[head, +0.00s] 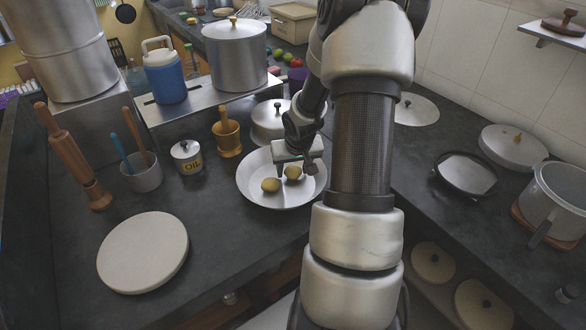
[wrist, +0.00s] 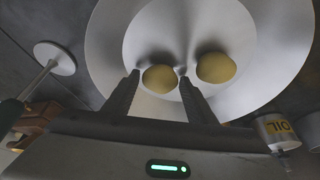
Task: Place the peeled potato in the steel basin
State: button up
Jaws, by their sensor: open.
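A wide, shallow steel basin (head: 290,199) stands on the dark counter, and it fills much of the wrist view (wrist: 108,42). Two yellowish potatoes lie inside it near its middle. One potato (head: 293,173) is just under my gripper (head: 294,166); the other (head: 270,185) lies to its left. In the wrist view, my open gripper (wrist: 159,76) has the near potato (wrist: 159,79) between its fingertips, with gaps at the sides. The other potato (wrist: 215,67) is outside the right finger. I cannot tell whether the fingertips reach down beside the near potato.
A lidded pot (head: 268,121) stands right behind the basin. A wooden mortar (head: 227,132) and an OIL jar (head: 187,157) stand to its left. A round pale board (head: 143,252) lies front left. The counter between board and basin is clear.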

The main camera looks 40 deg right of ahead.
jog(key=shift+s+r+p, duration=0.1)
jog(key=shift+r+p, duration=0.2)
jog(key=shift+r, duration=0.3)
jog(key=p+v, duration=0.3)
jog(key=v, duration=0.8)
jog(key=shift+p, duration=0.3)
jog(key=shift+s, duration=0.1)
